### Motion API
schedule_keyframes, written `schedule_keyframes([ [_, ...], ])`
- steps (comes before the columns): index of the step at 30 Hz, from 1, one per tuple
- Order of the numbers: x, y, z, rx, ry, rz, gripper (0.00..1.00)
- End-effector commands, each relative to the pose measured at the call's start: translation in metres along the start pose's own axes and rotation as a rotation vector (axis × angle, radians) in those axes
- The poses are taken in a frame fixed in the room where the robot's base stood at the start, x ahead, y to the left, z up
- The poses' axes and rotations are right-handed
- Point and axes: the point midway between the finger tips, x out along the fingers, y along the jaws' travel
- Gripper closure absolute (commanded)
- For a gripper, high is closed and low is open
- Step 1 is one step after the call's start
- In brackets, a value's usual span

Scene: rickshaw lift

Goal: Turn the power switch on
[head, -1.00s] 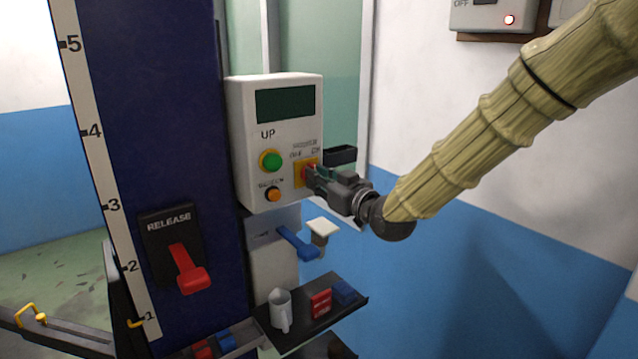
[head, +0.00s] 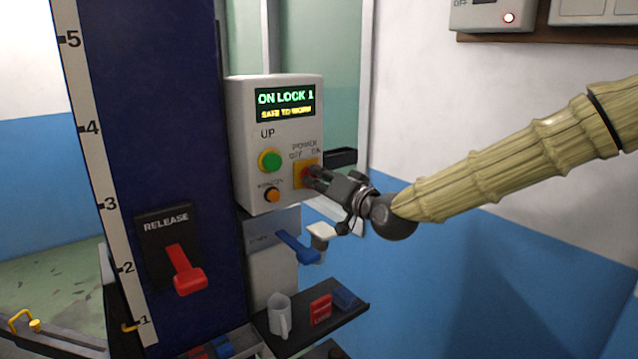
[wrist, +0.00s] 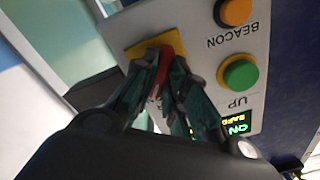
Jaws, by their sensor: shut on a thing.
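The white control box (head: 243,120) is mounted on the blue column. Its power switch has a red knob on a yellow plate (head: 298,180), labelled POWER OFF and ON. My gripper (head: 312,175) is at the switch, its fingers shut on the red knob. In the wrist view my gripper (wrist: 160,95) has its two fingers on either side of the red knob (wrist: 163,68), in front of the yellow plate (wrist: 148,45). The fingers hide part of the knob. The display (head: 285,103) is lit and reads "ON LOCK 1" and "SAFE TO WORK".
A green UP button (head: 270,160) and an orange beacon button (head: 272,195) sit left of the switch. A red release lever (head: 186,272) is on the column.

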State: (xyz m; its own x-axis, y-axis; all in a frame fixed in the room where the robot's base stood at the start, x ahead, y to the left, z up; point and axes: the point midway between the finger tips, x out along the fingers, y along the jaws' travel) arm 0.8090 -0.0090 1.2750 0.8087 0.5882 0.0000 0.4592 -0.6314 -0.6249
Motion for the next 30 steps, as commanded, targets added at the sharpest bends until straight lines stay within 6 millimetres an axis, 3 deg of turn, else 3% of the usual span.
schedule_keyframes([
  [18, 0.0002, 0.0005, -0.0012, 0.040, 0.002, 0.001, 1.00],
  [19, 0.0003, 0.0005, -0.0011, 0.040, 0.002, 0.001, 0.80],
  [22, 0.0003, 0.0004, -0.0009, 0.040, 0.002, 0.001, 0.64],
  [30, 0.0004, -0.0001, -0.0001, 0.039, 0.000, 0.000, 0.64],
])
